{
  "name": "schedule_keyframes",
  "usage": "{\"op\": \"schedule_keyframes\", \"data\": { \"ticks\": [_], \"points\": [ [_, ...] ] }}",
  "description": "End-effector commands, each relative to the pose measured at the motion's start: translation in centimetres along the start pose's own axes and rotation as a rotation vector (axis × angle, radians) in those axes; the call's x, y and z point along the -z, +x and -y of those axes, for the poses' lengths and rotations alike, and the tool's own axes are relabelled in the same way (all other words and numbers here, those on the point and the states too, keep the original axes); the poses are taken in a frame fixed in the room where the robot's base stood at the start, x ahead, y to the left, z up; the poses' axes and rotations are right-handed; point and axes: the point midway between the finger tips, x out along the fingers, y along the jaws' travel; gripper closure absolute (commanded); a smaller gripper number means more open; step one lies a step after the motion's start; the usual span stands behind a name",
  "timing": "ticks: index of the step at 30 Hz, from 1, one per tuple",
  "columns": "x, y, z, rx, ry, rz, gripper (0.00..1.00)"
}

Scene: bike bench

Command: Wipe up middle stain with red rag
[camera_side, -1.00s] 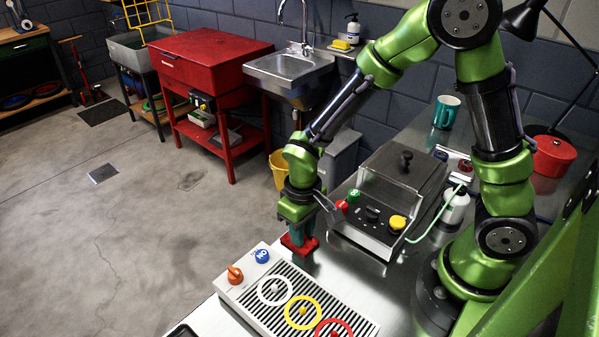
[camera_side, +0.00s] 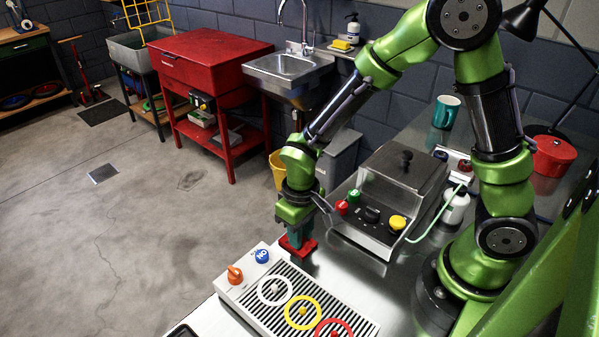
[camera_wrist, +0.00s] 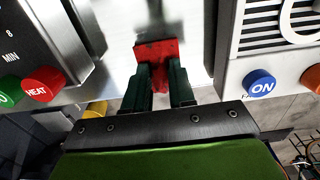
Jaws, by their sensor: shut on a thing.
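The red rag (camera_side: 297,247) is a small flat red piece under my gripper (camera_side: 299,237) in the side view, over the steel bench between the two machines. In the wrist view the rag (camera_wrist: 157,52) sits at the tips of my gripper (camera_wrist: 160,72), whose dark green fingers are shut on it. I cannot tell whether the rag touches the bench. A dark blurred patch (camera_wrist: 158,28) lies just beyond the rag in the wrist view; whether it is a stain or a reflection is unclear. I cannot make out a middle stain in the side view.
A slatted unit (camera_side: 258,283) with an orange knob, a blue ON button and colored rings stands close in front of the rag. A grey machine (camera_side: 360,243) with red, green and yellow buttons stands close to its right. The bench strip (camera_side: 337,267) between them is clear.

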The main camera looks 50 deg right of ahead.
Motion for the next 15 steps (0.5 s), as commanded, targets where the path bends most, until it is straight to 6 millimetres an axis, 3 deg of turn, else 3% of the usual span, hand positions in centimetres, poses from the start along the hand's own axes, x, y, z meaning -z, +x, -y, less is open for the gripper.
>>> {"op": "schedule_keyframes", "data": {
  "ticks": [15],
  "points": [
    [-0.05, 0.04, 0.62, 0.000, 0.000, 0.001, 1.00]
  ]
}}
